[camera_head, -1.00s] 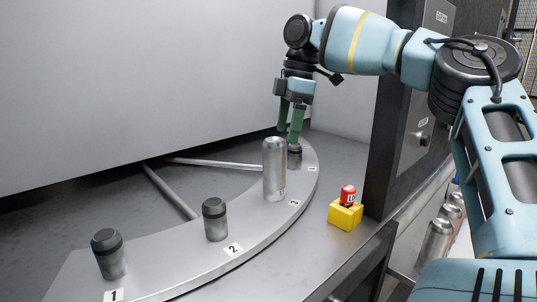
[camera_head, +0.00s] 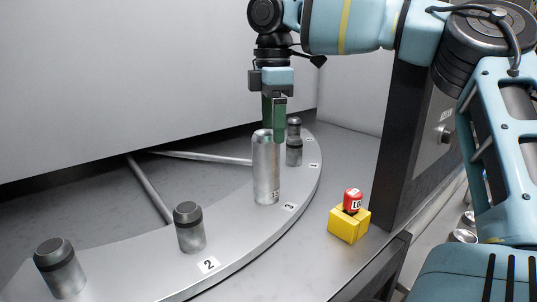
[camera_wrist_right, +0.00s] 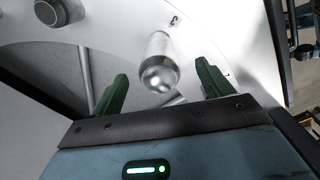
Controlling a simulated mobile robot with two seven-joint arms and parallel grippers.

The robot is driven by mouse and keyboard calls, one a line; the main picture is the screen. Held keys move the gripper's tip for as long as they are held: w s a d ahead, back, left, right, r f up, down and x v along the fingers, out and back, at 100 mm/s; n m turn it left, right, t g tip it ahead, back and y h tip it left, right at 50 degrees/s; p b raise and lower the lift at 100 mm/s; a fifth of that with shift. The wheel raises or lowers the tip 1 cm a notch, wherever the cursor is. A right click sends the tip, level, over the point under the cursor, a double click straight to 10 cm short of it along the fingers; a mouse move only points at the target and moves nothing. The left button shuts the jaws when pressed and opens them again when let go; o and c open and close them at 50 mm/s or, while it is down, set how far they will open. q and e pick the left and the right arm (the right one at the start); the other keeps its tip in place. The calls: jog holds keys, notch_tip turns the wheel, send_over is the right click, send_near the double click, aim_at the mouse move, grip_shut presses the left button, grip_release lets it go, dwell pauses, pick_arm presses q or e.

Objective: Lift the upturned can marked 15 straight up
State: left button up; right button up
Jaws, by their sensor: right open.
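The silver upturned can (camera_head: 266,172) stands upright over station 3 of the curved grey rail; a small dark mark shows low on its side, too small to read surely. My right gripper (camera_head: 274,132) points down at the can's top, its green fingers overlapping the upper end in the head view. In the right wrist view the can (camera_wrist_right: 158,62) shows between the two spread green fingers, with a visible gap on each side. The right gripper is open and holds nothing. My left gripper is not in view.
Dark-topped posts stand on the rail: one at station 2 (camera_head: 189,227), one at far left (camera_head: 60,268), one behind the can (camera_head: 294,142). A yellow box (camera_head: 348,226) with a red button (camera_head: 353,200) sits right of the rail. A pale wall (camera_head: 130,70) rises behind.

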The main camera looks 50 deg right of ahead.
aim_at(266, 156)
jog(key=shift+a+f, duration=0.2)
jog(key=shift+f, duration=1.15)
jog(key=f, duration=0.2)
jog(key=w+f, duration=0.1)
jog(key=f, duration=0.1)
jog(key=shift+a+f, duration=0.1)
jog(key=shift+a, duration=0.15)
jog(key=shift+f+p, duration=0.3)
jog(key=shift+f, duration=0.15)
jog(key=c, duration=1)
